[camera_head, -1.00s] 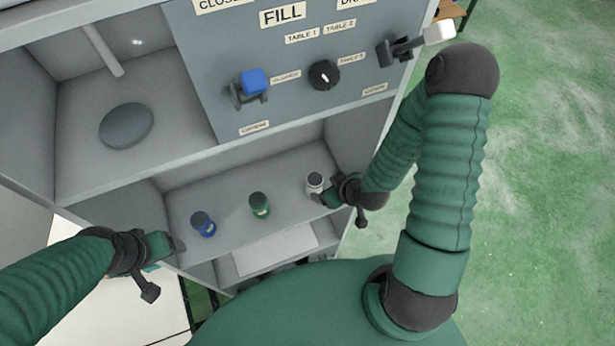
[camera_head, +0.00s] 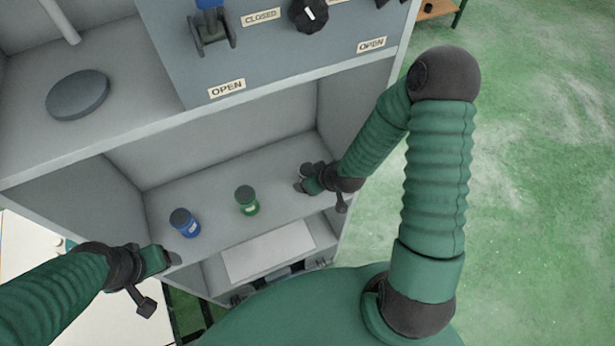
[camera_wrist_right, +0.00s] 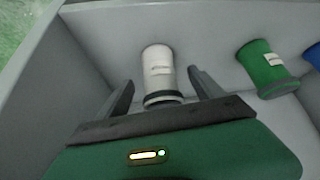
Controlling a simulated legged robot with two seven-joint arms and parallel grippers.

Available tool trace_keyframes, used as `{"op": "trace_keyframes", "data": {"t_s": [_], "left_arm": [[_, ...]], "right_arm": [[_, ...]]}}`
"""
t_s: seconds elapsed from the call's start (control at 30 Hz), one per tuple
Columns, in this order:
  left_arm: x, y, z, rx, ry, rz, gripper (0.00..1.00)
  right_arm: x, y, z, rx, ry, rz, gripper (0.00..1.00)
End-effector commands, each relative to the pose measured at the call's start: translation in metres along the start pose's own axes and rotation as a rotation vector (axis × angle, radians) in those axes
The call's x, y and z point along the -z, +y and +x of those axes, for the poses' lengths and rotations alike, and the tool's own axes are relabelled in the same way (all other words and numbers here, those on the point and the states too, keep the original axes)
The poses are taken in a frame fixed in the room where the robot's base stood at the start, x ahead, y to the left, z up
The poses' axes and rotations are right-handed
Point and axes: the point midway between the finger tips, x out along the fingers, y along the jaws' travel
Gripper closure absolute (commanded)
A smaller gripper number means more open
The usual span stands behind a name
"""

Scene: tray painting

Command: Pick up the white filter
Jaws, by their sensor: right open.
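The white filter (camera_wrist_right: 159,72) is a white cylinder with a dark ring at its near end, in the right wrist view. It lies between the two spread fingers of my right gripper (camera_wrist_right: 160,85), with gaps on both sides. In the head view my right gripper (camera_head: 305,184) is at the right end of the lower shelf, and I cannot make out the filter's white body there. My left gripper (camera_head: 170,258) is at the shelf's front left, away from the filter; its finger gap is unclear.
A green filter (camera_head: 247,200) and a blue filter (camera_head: 184,222) stand on the same shelf (camera_head: 215,212), left of my right gripper. The cabinet's side wall is close on the right. A panel with knobs (camera_head: 308,14) is above.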

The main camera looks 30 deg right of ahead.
Motion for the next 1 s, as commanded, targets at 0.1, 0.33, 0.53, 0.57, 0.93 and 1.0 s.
{"op": "trace_keyframes", "data": {"t_s": [0.1,0.33,0.53,0.57,0.93,1.0], "left_arm": [[0.003,0.0,-0.011,0.0,0.0,0.0,0.27],[0.004,0.0,-0.017,0.0,0.0,0.0,0.27],[0.004,0.0,-0.016,0.0,0.0,0.0,0.27],[0.004,0.0,-0.016,0.0,0.0,0.0,0.27],[0.004,0.0,-0.016,0.0,0.0,0.0,0.27],[0.004,0.0,-0.016,0.0,0.0,0.0,0.27]], "right_arm": [[-0.001,0.0,0.014,0.002,-0.004,0.004,0.23],[-0.002,0.0,0.044,0.0,-0.001,0.0,0.23],[-0.002,0.001,0.046,-0.001,0.0,-0.001,0.23],[-0.003,0.001,0.046,-0.001,0.0,-0.001,0.26],[-0.003,0.001,0.046,0.0,0.0,0.0,0.74],[-0.003,0.001,0.046,-0.001,-0.001,0.0,0.83]]}}
